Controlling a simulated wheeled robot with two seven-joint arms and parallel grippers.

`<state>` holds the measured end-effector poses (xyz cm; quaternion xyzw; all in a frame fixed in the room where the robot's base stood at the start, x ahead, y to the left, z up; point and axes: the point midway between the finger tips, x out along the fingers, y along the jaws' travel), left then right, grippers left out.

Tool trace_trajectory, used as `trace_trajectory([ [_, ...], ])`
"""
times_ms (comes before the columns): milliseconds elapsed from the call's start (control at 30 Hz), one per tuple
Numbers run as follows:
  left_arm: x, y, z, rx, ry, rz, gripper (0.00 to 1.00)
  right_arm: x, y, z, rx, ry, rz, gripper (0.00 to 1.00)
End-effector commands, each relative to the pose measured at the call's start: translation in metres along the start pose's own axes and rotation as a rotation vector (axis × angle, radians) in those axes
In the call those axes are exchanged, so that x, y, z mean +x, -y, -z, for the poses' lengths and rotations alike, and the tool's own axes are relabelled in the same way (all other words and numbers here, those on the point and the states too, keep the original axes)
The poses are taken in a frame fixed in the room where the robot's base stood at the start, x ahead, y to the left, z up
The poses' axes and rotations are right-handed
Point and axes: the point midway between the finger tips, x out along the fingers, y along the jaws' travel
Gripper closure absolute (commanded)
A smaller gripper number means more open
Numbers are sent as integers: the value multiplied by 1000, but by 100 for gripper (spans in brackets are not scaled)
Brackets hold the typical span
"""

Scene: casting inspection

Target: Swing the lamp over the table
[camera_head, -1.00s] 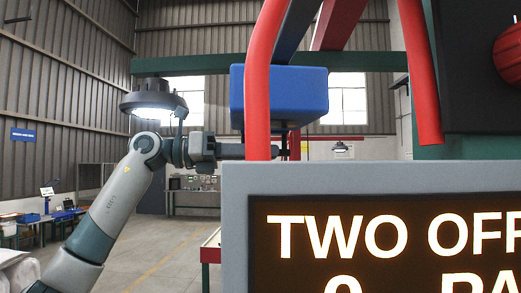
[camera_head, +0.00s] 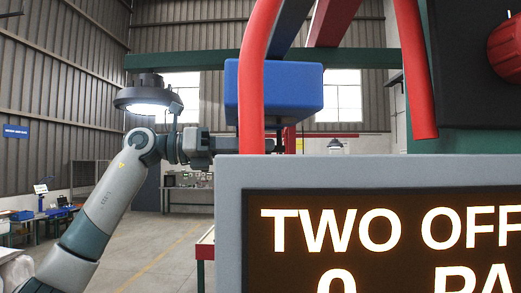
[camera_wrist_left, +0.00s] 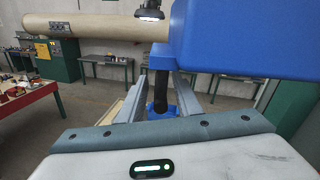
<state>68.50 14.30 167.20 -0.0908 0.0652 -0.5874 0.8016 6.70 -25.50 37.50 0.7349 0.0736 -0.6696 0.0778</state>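I take the blue box-shaped head (camera_head: 295,90) under the overhead beams for the lamp; no lit face of it shows. In the left wrist view the blue head (camera_wrist_left: 250,40) fills the upper right, and a dark upright handle (camera_wrist_left: 161,88) hangs below it with a blue lower end. My left gripper (camera_head: 268,145) reaches in from the left, below the blue head and partly behind a red tube. In the left wrist view its fingers (camera_wrist_left: 161,95) stand on both sides of the handle; whether they press on it is unclear. The table's pale top shows at a corner (camera_head: 206,243). My right gripper is out of view.
A large grey-framed sign (camera_head: 229,220) blocks the lower right. A red tube (camera_head: 258,60) passes in front of the blue head. A lit round dark lamp (camera_head: 147,97) hangs above my left arm. Open floor (camera_head: 150,260) lies left of the table.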

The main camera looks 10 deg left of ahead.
Motion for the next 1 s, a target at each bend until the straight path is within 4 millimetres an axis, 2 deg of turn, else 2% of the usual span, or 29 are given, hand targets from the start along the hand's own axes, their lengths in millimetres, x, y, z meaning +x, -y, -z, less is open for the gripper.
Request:
trace_trajectory([
  [267,-35,-2,3,0,1,-3,69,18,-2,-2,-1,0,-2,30],
  [800,-139,-2,2,0,1,0,69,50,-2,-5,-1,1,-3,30],
  [1000,-158,-1,0,0,0,2,69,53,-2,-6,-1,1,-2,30],
])
